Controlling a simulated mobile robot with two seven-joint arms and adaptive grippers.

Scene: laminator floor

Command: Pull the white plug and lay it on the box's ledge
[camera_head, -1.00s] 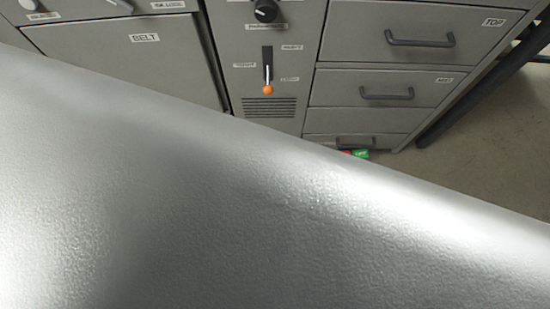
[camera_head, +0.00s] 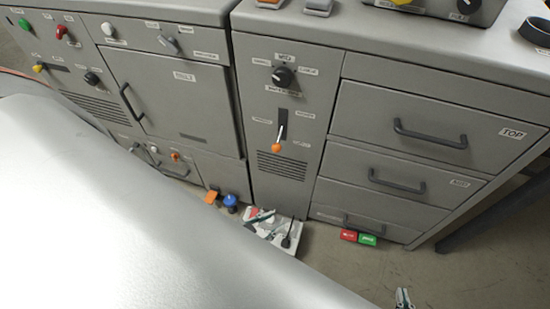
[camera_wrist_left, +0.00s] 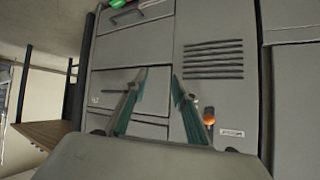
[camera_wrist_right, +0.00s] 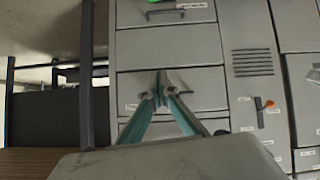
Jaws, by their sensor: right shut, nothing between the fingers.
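A small white piece (camera_head: 153,149), possibly the white plug, shows low on the left cabinet beside an orange one (camera_head: 175,155). It is too small to identify surely. A silver arm surface hides the area to its left and below. I cannot make out the box's ledge. My left gripper (camera_head: 262,217) is low in front of the middle cabinet, right of the white piece. Its fingers are apart and empty in the left wrist view (camera_wrist_left: 160,76). My right gripper (camera_head: 403,298) is at the lower right edge. Its fingertips meet with nothing between them in the right wrist view (camera_wrist_right: 161,76).
Cabinets with a dark knob (camera_head: 283,76), an orange-tipped lever (camera_head: 279,135) and drawers (camera_head: 430,125) fill the back. Orange (camera_head: 211,197), blue (camera_head: 230,202), red (camera_head: 348,235) and green (camera_head: 367,239) pieces sit near the floor. Floor at right is open.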

